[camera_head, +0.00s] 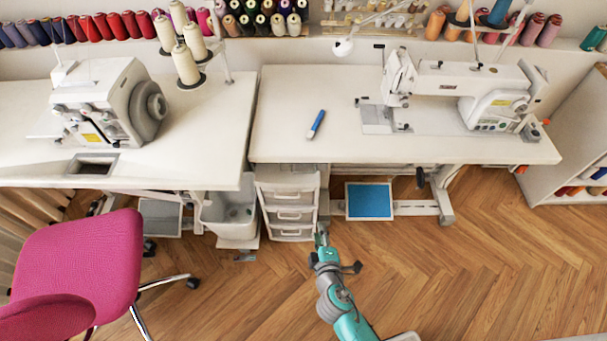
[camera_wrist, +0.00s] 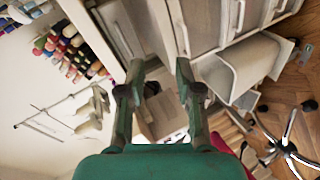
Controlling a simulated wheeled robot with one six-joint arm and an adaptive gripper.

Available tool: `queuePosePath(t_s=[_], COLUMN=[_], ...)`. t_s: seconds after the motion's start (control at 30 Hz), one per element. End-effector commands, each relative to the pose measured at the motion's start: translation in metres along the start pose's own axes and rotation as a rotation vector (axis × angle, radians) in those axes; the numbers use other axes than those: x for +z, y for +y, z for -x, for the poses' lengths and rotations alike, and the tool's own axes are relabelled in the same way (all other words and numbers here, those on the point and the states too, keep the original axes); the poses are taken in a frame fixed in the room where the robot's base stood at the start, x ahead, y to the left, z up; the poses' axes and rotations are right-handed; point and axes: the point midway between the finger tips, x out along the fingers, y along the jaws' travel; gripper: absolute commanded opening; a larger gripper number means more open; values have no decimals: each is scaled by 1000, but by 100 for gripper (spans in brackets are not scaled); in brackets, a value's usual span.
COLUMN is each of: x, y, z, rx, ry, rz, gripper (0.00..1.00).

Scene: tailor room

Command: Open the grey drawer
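A small light grey-white drawer unit (camera_head: 288,204) stands on the floor under the front edge of the right table. Its stacked drawers look shut, each with a pale handle on its front. In the wrist view the drawer fronts (camera_wrist: 198,22) appear turned sideways at the top. I cannot tell which drawer is the grey one. My gripper (camera_head: 321,232) is at the unit's lower right in the head view. In the wrist view my gripper (camera_wrist: 159,70) is open with nothing between its fingers. Its right fingertip overlaps the end of one drawer front; contact cannot be told.
A pale bin (camera_head: 230,214) stands left of the drawers. A blue-topped pedal (camera_head: 369,201) is to their right under the table. A pink chair (camera_head: 80,265) stands at the left. A blue marker-like object (camera_head: 316,124) lies on the right table (camera_head: 283,100). The wood floor at right is clear.

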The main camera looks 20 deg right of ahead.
Motion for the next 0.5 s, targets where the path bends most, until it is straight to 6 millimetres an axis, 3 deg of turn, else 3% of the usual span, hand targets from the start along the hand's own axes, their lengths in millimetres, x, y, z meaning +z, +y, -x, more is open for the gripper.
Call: queuePosePath(t_s=[0.03,0.2,0.5], x=[-12,-40,-59], y=[10,38,60], z=[-19,-62,-90], rx=[28,105,162], ry=[-12,-64,-105], rz=[42,170,251], gripper=[35,35,35])
